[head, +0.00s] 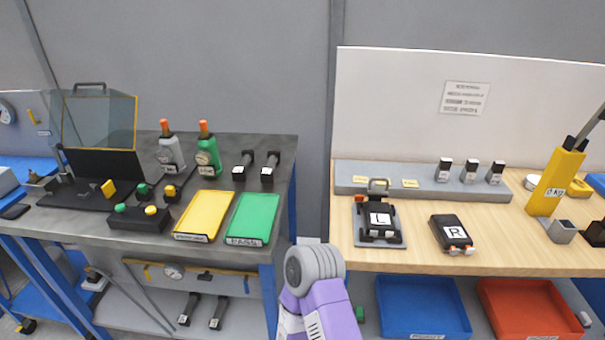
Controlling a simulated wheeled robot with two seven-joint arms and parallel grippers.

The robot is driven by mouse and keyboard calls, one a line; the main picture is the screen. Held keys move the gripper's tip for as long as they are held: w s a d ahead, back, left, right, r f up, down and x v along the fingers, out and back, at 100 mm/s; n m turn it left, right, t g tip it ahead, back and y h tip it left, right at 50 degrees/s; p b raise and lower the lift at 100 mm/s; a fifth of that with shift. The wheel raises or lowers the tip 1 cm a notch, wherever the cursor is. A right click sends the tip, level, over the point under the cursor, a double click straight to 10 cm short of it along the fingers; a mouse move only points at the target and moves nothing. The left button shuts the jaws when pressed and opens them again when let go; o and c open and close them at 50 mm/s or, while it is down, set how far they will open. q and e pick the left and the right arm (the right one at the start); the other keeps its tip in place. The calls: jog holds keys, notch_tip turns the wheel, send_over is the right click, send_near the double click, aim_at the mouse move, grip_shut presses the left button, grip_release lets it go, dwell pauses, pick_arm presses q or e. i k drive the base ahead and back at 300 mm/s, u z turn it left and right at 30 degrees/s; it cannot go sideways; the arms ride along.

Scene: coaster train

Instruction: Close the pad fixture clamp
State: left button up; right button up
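A second dark pad marked "R" (452,232) lies on the bench to the right, apart from the fixture. Neither of my grippers shows; only a purple and grey arm part of mine is at the bottom middle.
A grey rail (350,178) with several small black-and-white blocks runs behind the fixture. A yellow press (556,182) stands at the right. Blue (385,331) and red (490,329) bins sit below the bench. Yellow (203,216) and green (252,218) trays lie on the left table.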

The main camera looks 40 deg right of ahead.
aim_at(373, 192)
jog(key=u, duration=0.6)
jog(key=k, duration=1.15)
jog(key=z, duration=1.45)
jog(key=i, duration=0.5)
jog(key=z, duration=0.05)
